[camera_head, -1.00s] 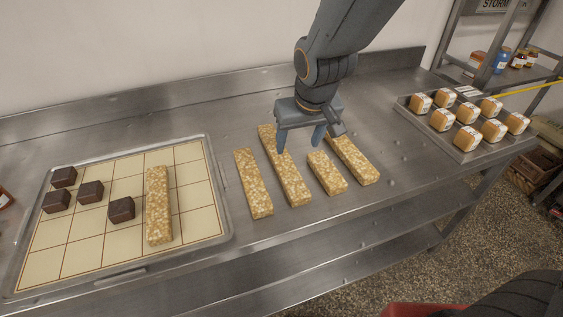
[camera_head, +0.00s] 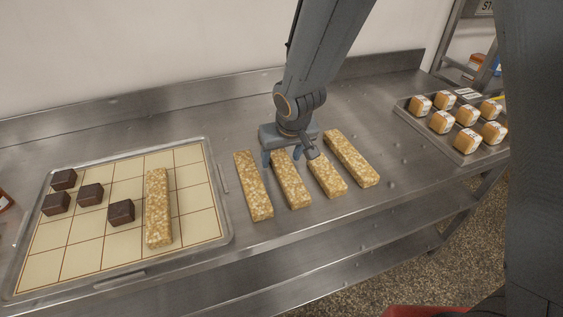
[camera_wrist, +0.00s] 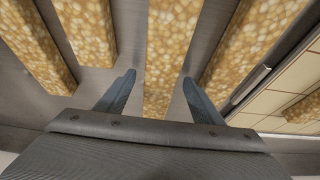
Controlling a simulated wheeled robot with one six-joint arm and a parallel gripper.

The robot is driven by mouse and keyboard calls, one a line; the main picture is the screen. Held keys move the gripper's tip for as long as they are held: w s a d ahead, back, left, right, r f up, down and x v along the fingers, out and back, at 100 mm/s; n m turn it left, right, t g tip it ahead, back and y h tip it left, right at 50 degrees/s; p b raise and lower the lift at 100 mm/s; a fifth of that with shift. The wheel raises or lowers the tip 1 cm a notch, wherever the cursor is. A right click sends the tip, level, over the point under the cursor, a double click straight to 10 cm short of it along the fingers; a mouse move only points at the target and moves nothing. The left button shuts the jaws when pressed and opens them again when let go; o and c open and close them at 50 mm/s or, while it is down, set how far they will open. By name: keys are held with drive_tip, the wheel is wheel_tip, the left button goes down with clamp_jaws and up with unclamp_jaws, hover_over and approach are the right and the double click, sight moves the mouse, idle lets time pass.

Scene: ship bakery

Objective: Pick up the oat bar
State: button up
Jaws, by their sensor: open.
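Several oat bars lie side by side on the steel counter: a left one (camera_head: 254,186), a second one (camera_head: 291,182), a third one (camera_head: 327,176) and a right one (camera_head: 352,160). Another oat bar (camera_head: 158,208) lies on the gridded tray (camera_head: 222,236). My gripper (camera_head: 288,160) is open and empty, over the far end of the second bar. In the wrist view my gripper (camera_wrist: 156,88) has its fingers apart, one on each side of an oat bar (camera_wrist: 170,50). Whether the fingers touch the bar cannot be told.
Several dark brown square blocks (camera_head: 90,194) sit on the gridded tray at left. A metal tray of wrapped buns (camera_head: 467,141) stands at the right. The counter front (camera_head: 300,235) is bare. The bars lie close together with narrow gaps.

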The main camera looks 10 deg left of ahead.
drive_tip(key=c, duration=1.4)
